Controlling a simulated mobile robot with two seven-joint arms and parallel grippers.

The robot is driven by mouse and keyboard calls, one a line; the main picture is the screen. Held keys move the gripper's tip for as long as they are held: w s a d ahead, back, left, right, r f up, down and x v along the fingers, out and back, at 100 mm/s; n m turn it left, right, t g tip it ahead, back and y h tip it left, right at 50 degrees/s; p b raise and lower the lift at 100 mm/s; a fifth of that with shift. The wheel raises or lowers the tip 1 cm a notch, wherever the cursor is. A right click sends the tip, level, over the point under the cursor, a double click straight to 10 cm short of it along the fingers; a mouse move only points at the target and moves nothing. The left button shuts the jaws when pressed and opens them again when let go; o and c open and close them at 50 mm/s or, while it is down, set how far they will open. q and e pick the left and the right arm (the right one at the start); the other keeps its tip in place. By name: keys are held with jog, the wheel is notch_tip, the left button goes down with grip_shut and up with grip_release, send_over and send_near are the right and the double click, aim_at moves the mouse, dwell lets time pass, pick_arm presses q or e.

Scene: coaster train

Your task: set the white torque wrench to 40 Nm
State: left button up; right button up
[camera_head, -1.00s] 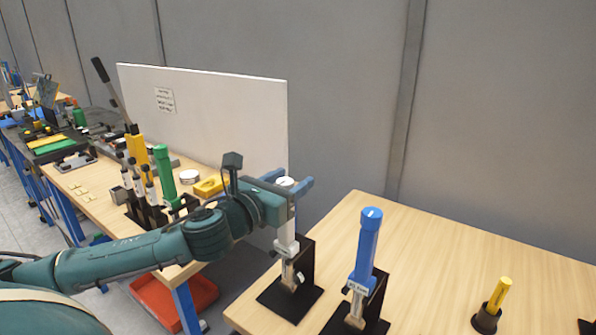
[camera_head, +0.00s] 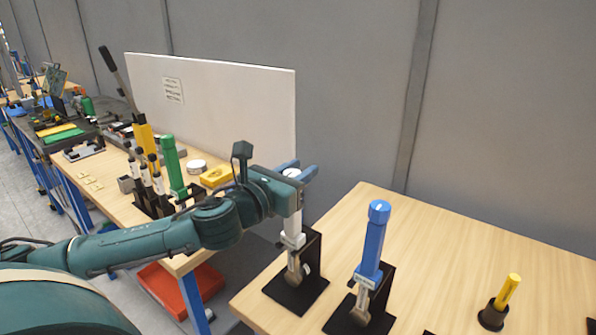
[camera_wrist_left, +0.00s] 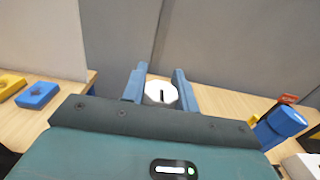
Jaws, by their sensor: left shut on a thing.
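The white torque wrench (camera_head: 293,225) stands upright in a black stand (camera_head: 300,289) at the left end of the right-hand table. My left gripper (camera_head: 297,172) is at its top, with its blue fingers on either side of the white end knob. In the left wrist view the knob (camera_wrist_left: 160,94) shows a dark line on its face and sits between the fingers, and the gripper (camera_wrist_left: 160,88) is shut on it. The scale is too small to read. My right gripper is not in view.
A blue torque wrench (camera_head: 373,240) stands in its own stand close to the right of the white one. A yellow-handled tool (camera_head: 508,290) stands further right. A white panel (camera_head: 215,105) rises behind the left bench, which holds a green wrench (camera_head: 173,168) and several tools.

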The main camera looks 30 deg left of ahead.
pick_arm(q)
jog(key=shift+m+h, duration=0.3)
jog(key=shift+h, duration=0.2)
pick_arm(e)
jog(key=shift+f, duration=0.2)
